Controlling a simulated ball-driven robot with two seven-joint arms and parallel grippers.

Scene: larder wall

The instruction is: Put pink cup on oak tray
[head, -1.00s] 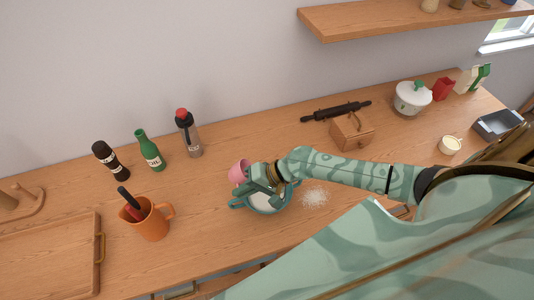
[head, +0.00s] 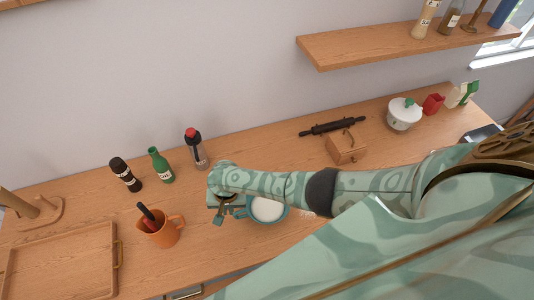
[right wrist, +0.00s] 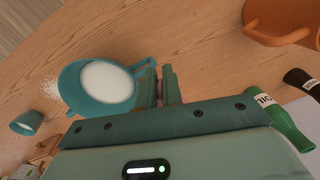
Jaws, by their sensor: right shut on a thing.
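My right gripper (head: 226,208) is just left of the teal two-handled pan in the head view. It is shut on the pink cup, which the gripper and arm hide in the head view. In the right wrist view only a small pink sliver of the cup (right wrist: 159,91) shows between the fingers (right wrist: 161,86). The oak tray (head: 62,262) lies flat and empty at the front left of the counter, with a brass handle on its right side. My left gripper is not in view.
An orange mug (head: 164,234) holding utensils stands between my right gripper and the tray. The teal pan (head: 284,212) with white contents is beside the gripper. A dark bottle (head: 126,175), a green bottle (head: 161,166) and a red-capped bottle (head: 197,149) stand behind.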

